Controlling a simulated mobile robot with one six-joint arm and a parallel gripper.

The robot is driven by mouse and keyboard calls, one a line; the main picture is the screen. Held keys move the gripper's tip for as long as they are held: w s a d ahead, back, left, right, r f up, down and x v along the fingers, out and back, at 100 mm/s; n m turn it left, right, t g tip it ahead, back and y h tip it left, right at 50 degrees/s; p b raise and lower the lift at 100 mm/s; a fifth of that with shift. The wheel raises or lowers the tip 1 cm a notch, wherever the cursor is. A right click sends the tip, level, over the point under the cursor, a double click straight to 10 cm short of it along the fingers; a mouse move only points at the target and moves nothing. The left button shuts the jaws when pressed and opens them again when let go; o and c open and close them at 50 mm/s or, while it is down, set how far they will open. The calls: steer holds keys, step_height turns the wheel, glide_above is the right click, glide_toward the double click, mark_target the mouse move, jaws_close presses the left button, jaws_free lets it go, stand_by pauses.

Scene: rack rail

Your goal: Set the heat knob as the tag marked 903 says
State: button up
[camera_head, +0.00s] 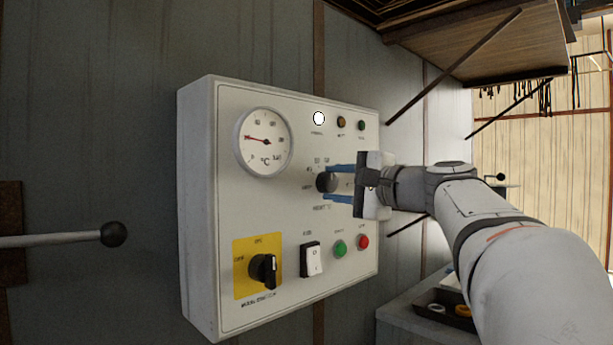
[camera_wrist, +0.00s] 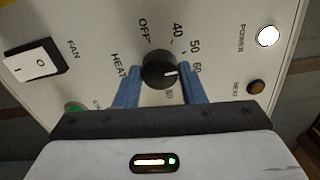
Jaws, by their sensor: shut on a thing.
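The heat knob (camera_head: 326,182) is a black round knob at the middle of a white control panel (camera_head: 222,200). It also shows in the wrist view (camera_wrist: 158,66), with a white pointer line aimed right, near the 60 label (camera_wrist: 197,67). Labels OFF, 40 and 50 run around it; the label below is partly hidden. My gripper (camera_head: 330,183) has its blue fingers on either side of the knob and is shut on it. Its fingers also show in the wrist view (camera_wrist: 160,86). I see no tag marked 903 in either view.
The panel also carries a dial gauge (camera_head: 264,142), a black rotary switch (camera_head: 263,268) on a yellow plate, a fan rocker switch (camera_head: 311,259), green (camera_head: 340,248) and red (camera_head: 363,242) buttons, and a lit white power lamp (camera_head: 319,118). A black-knobbed lever (camera_head: 113,234) stands at left.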

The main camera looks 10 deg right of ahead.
steer(key=shift+m+p, duration=0.85)
steer(key=shift+m, duration=0.75)
steer(key=o, duration=1)
steer(key=shift+d, duration=0.1)
steer(key=v, duration=0.7)
steer(key=shift+s+d, duration=0.1)
steer(key=shift+s, duration=0.25)
steer(key=shift+f, duration=0.1)
